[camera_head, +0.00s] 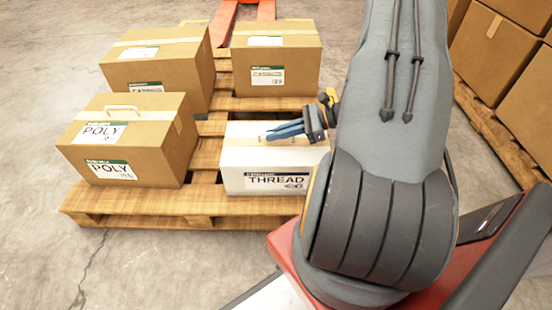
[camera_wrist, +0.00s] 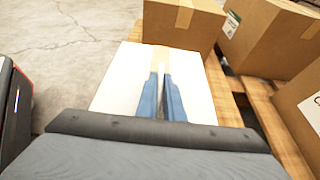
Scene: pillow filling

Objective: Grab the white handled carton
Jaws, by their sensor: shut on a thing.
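The white carton (camera_head: 250,160) with a THREAD label stands at the front right of the pallet in the head view. My gripper (camera_head: 268,136) is at its top, with blue fingers close together and shut on the carton's handle, which the fingers mostly hide. In the wrist view the carton's white top (camera_wrist: 120,82) lies under the blue fingers (camera_wrist: 163,80), with a tan tape strip running along it. The carton is upright and appears to rest on the pallet; I cannot tell of any gap beneath it.
The wooden pallet (camera_head: 150,200) also bears a brown POLY carton (camera_head: 150,130) with a white handle to the left, and two brown cartons (camera_head: 160,60) (camera_head: 276,55) behind. More brown boxes (camera_head: 490,50) stand on a pallet at the right. The floor at the left is clear.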

